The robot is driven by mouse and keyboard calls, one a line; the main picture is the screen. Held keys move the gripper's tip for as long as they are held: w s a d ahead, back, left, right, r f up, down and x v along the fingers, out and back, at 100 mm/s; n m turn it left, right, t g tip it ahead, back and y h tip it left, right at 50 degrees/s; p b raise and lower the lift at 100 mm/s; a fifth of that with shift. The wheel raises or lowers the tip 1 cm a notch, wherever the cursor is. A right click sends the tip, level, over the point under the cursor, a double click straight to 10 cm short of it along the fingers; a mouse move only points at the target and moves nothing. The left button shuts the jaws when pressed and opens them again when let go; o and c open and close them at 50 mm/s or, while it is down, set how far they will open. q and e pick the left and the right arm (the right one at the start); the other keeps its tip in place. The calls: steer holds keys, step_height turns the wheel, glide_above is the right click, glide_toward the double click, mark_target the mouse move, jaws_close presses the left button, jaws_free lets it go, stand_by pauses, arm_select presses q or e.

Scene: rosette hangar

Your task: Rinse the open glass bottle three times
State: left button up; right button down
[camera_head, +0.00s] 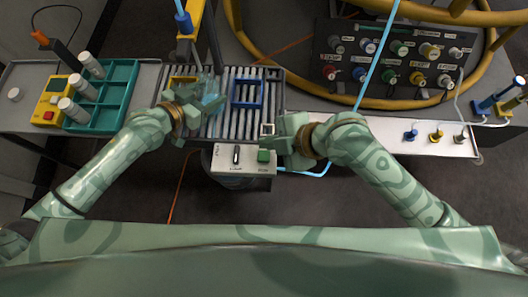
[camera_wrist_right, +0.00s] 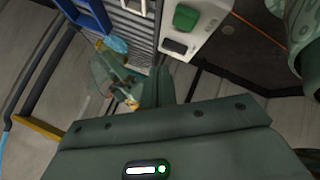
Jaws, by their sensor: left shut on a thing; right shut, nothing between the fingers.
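The open glass bottle (camera_head: 211,97) is clear with a bluish tint and stands out faintly over the slatted roller bed (camera_head: 228,125). My left gripper (camera_head: 193,97) is shut on it from the left, beside a yellow frame (camera_head: 183,79). The bottle's mouth and exact tilt are hard to make out. My right gripper (camera_head: 273,136) is shut and empty, just above the white control box (camera_head: 222,162). The box has a black switch (camera_head: 236,154) and a green button (camera_head: 263,156); the green button also shows in the right wrist view (camera_wrist_right: 185,17).
A blue frame (camera_head: 247,94) stands on the roller bed. A teal rack (camera_head: 118,95) with white-capped vials and a yellow device (camera_head: 54,100) lie left. A dark panel of knobs (camera_head: 393,60) is at right, behind a white shelf (camera_head: 390,140). A yellow post (camera_head: 188,45) rises behind the bottle.

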step_height(320, 180, up, 6)
stand_by(0.7)
arm_select(q)
steer(key=shift+s, duration=0.1)
arm_select(e)
steer(key=shift+r, duration=0.1)
